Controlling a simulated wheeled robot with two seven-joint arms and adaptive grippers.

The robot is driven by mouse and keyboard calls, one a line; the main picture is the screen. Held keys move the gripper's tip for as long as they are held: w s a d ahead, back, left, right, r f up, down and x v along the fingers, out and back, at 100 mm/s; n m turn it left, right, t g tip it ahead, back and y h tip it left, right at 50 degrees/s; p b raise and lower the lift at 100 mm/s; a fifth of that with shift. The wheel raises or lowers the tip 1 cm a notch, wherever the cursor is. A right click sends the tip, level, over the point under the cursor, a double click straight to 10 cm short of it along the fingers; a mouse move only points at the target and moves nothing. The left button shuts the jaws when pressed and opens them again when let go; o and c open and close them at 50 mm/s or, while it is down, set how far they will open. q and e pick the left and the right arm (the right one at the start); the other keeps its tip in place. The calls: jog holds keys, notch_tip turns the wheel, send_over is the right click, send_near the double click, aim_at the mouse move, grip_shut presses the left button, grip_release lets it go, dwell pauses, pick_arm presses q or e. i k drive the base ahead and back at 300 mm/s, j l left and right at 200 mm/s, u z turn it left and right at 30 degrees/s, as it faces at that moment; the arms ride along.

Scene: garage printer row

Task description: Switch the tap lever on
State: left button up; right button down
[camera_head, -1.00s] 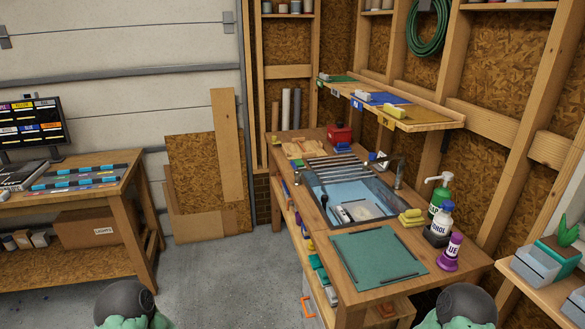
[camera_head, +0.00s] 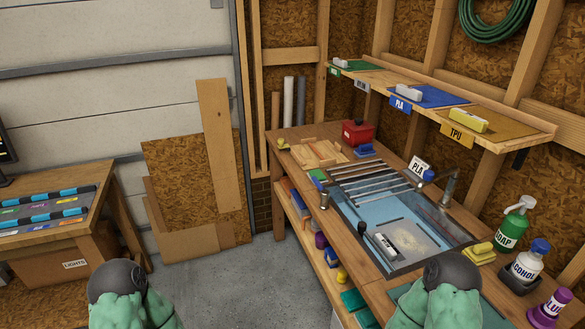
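A metal tap (camera_head: 449,188) stands upright at the back right rim of the sink (camera_head: 400,232), which is set into the wooden workbench. Its lever is too small to make out clearly, so I cannot tell its position. No running water is discernible. Only upper parts of my two arms show, at the bottom left and bottom right. Both grippers are outside the view. My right arm covers part of the bench front near the sink.
Soap bottle (camera_head: 510,225), alcohol bottle (camera_head: 527,268) and yellow sponges (camera_head: 479,253) stand right of the sink. A red box (camera_head: 357,132) sits at the back. A spool shelf (camera_head: 440,105) overhangs the bench. The floor (camera_head: 240,285) in front is clear.

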aim_at(324, 193)
jog(key=i+j, duration=0.75)
jog(key=i+l+z, duration=0.05)
jog(key=i, duration=0.05)
